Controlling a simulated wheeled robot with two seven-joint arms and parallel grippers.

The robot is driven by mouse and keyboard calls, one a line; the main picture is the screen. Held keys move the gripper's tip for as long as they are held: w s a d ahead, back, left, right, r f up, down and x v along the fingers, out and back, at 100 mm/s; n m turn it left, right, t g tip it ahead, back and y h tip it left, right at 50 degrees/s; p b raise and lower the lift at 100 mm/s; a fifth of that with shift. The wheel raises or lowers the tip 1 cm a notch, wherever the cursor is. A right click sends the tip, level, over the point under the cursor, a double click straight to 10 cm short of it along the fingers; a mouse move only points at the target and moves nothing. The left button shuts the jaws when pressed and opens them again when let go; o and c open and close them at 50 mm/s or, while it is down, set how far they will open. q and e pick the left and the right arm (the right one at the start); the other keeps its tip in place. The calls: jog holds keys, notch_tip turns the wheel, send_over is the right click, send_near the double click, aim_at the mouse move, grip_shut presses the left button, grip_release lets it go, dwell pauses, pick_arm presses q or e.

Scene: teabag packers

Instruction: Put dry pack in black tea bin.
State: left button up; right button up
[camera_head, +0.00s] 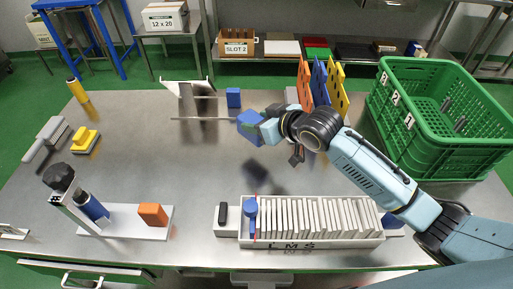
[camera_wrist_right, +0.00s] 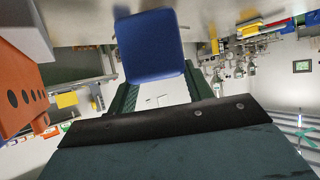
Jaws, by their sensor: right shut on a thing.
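My right gripper (camera_head: 264,127) is shut on a blue pack (camera_head: 250,127), held above the middle of the steel table. In the right wrist view the blue pack (camera_wrist_right: 150,45) sits between the two dark fingers of the right gripper (camera_wrist_right: 152,88). No label on the pack can be read. No bin reads clearly as black tea. A green crate (camera_head: 440,141) with number tags stands at the right. Orange (camera_head: 304,80), blue (camera_head: 319,82) and yellow (camera_head: 337,90) upright panels with holes stand behind my right forearm. My left gripper is not in view.
A second blue block (camera_head: 233,97) stands at the back by a white stand (camera_head: 188,88). A white tray (camera_head: 312,243) with a row of pale packets lies at the front. An orange block (camera_head: 152,214) sits on a white plate (camera_head: 122,229).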

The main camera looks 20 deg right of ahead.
notch_tip(320, 180, down, 3)
jog(key=shift+f, duration=0.1)
jog(key=shift+f+b, duration=0.35)
jog(key=shift+f, duration=0.15)
notch_tip(320, 180, down, 2)
jog(key=shift+f+b, duration=0.25)
jog(key=shift+b, duration=0.1)
jog(key=shift+f, duration=0.4)
jog(key=o, duration=1)
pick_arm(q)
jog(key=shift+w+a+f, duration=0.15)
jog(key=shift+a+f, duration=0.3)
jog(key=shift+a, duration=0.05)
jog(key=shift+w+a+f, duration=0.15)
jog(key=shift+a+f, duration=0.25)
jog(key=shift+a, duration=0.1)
